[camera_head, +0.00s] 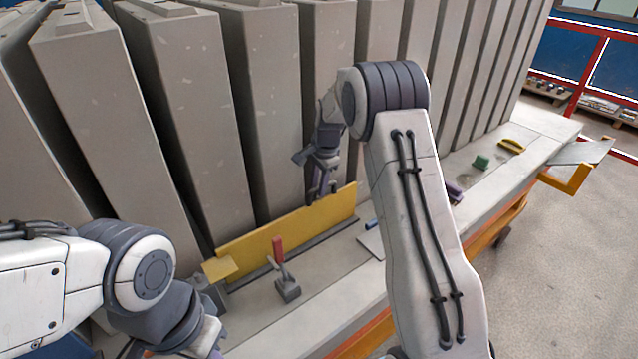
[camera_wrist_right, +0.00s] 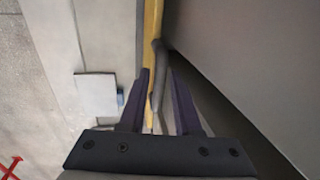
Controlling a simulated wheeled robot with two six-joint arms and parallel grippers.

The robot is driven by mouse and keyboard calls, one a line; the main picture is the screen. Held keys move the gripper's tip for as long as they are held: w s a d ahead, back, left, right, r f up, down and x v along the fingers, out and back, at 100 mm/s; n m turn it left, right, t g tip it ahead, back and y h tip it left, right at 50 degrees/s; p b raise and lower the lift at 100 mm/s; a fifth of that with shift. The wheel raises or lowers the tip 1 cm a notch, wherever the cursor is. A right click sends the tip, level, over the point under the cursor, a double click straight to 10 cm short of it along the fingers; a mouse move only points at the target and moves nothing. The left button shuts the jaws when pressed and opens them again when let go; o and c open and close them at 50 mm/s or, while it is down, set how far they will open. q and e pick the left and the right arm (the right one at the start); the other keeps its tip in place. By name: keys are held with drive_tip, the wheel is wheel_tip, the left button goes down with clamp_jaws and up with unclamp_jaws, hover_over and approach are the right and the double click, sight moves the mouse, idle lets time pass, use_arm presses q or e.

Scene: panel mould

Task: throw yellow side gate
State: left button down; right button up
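The yellow side gate (camera_head: 290,228) is a long upright yellow panel at the foot of the grey concrete slabs in the head view. My right gripper (camera_head: 323,192) points down over its right part. In the right wrist view the gate's yellow edge (camera_wrist_right: 152,25) and a dark grey bar or handle (camera_wrist_right: 158,75) run between the fingers of my right gripper (camera_wrist_right: 159,72). The fingers are apart, with gaps around the bar; I cannot tell whether either touches it. My left gripper (camera_head: 205,346) is low at the left, partly cut off, its fingers unclear.
A red-handled clamp (camera_head: 286,287) stands on the ledge in front of the gate. A flat grey plate with a blue handle (camera_head: 372,243) lies to its right. Tall concrete slabs (camera_head: 267,100) stand close behind.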

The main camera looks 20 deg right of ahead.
clamp_jaws()
drive_tip(key=shift+r, duration=0.1)
idle(1.2)
